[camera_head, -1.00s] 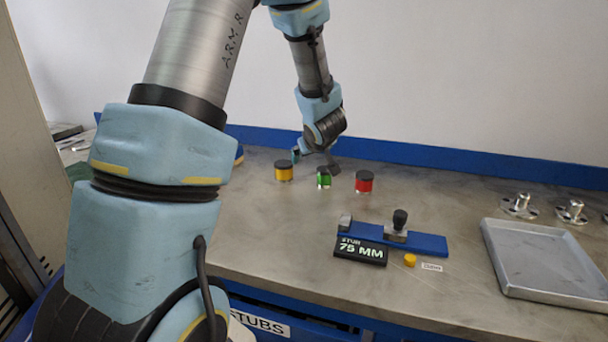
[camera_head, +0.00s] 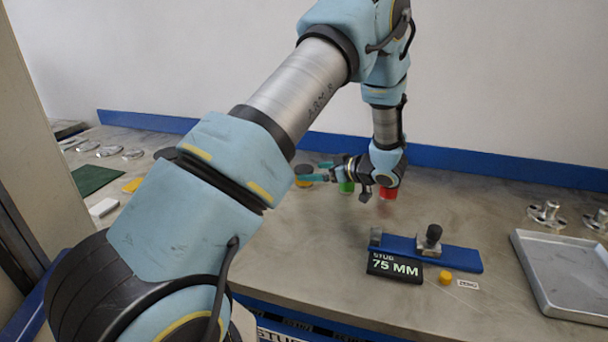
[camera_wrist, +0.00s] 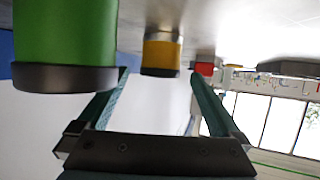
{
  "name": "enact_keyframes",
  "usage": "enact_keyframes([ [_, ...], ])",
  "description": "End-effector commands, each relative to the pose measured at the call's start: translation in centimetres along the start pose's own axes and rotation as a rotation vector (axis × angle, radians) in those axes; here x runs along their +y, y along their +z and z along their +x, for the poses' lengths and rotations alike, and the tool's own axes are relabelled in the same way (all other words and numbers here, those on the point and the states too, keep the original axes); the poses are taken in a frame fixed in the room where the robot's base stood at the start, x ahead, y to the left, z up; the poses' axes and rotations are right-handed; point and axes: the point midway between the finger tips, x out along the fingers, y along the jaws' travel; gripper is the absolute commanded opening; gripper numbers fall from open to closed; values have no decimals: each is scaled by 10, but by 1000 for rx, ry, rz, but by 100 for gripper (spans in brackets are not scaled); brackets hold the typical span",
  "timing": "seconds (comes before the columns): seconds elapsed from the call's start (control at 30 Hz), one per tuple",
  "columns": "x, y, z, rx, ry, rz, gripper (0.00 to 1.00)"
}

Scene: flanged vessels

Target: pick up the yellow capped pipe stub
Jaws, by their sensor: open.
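The yellow capped pipe stub (camera_head: 301,184) stands upright on the bench with its dark cap on top, partly covered by a finger in the head view. My gripper (camera_head: 318,172) is open and low over the bench, its teal fingers pointing left towards this stub. In the wrist view, which is upside down, the yellow stub (camera_wrist: 162,52) appears between the fingers (camera_wrist: 157,78), seemingly beyond their tips. No contact can be made out. The green stub (camera_head: 346,187) is beside and below my gripper, and looms large at the left of the wrist view (camera_wrist: 66,35).
A red stub (camera_head: 388,194) stands under my wrist, partly hidden. A grey tray (camera_head: 535,262) is at right. The bench between stubs and fixture is clear.

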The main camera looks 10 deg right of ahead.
Motion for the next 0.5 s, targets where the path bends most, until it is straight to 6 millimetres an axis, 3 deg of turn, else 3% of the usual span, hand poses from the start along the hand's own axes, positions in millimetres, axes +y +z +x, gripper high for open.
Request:
enact_keyframes([
  [0.3,-1,-1,42,0,-2,2,100],
  [0.5,0,1,51,-1,1,0,100],
])
